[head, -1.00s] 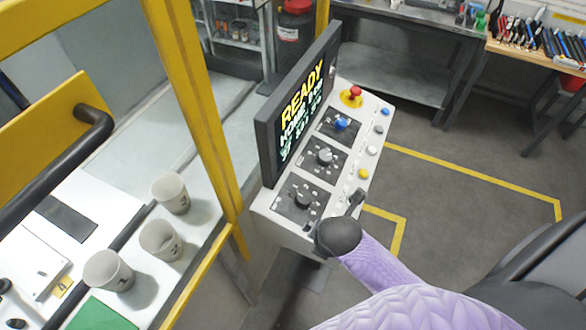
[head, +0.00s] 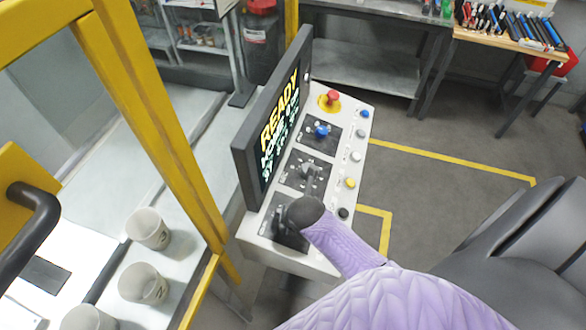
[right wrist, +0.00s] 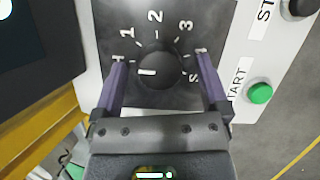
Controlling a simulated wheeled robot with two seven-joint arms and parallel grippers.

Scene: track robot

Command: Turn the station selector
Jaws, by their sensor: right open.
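The station selector is a round black knob (right wrist: 157,68) on a dark plate marked H, 1, 2, 3 and more, in the right wrist view. The white mark on the knob lies on its left side, below the H. My right gripper (right wrist: 161,62) is open, with one purple finger on each side of the knob and a gap at both sides. In the head view the right gripper (head: 285,232) is over the nearest dial plate (head: 267,218) of the console and hides its knob. My left gripper is not in view.
The console (head: 325,262) also has a grey dial (head: 310,172), a blue knob (head: 321,130), a red mushroom button (head: 333,97) and a column of buttons. A green START button (right wrist: 260,93) is close right of the plate. A screen (head: 272,125) reading READY stands along the left edge. Yellow posts (head: 150,110) are further left.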

